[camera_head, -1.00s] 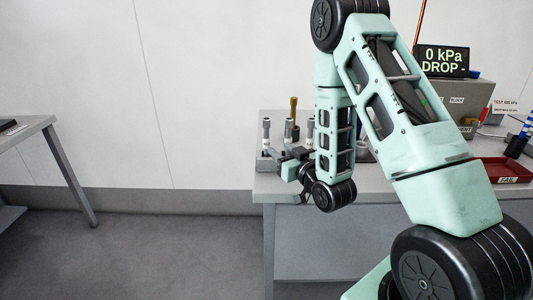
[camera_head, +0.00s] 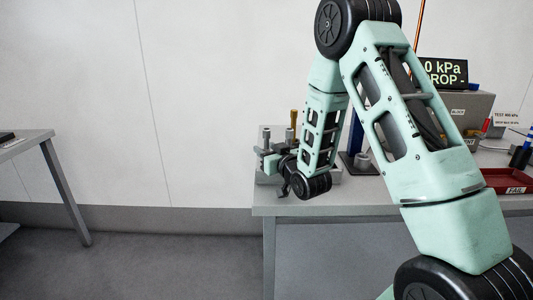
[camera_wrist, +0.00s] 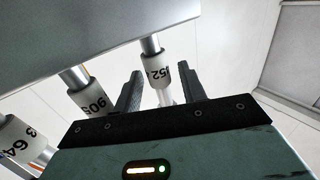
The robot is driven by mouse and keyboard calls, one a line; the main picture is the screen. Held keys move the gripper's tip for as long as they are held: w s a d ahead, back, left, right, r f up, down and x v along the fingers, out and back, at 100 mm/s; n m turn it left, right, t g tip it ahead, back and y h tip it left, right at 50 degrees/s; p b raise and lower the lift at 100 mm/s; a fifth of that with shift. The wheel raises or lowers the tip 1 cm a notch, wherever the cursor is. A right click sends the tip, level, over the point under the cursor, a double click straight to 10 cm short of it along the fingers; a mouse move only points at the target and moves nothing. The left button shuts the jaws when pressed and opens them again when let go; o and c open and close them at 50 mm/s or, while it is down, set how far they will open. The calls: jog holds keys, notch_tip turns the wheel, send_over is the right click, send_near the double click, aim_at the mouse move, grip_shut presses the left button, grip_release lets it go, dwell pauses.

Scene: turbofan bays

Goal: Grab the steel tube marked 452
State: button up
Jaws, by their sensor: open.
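In the wrist view a steel tube with a white label (camera_wrist: 157,70) stands between my gripper's two dark fingers (camera_wrist: 163,75). Its label is partly turned away; I read "52" with a cut-off first digit. The gripper is open; I cannot tell whether either finger touches the tube.
The grey bench (camera_head: 350,200) carries a red tray marked FAIL (camera_head: 508,188), a grey box (camera_head: 468,108) and a display reading 0 kPa (camera_head: 442,70). A brass-coloured handle (camera_head: 294,120) stands behind my gripper. Another table (camera_head: 35,145) is at the far left; floor between is clear.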

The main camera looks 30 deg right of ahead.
jog(key=shift+w, duration=0.3)
grip_shut()
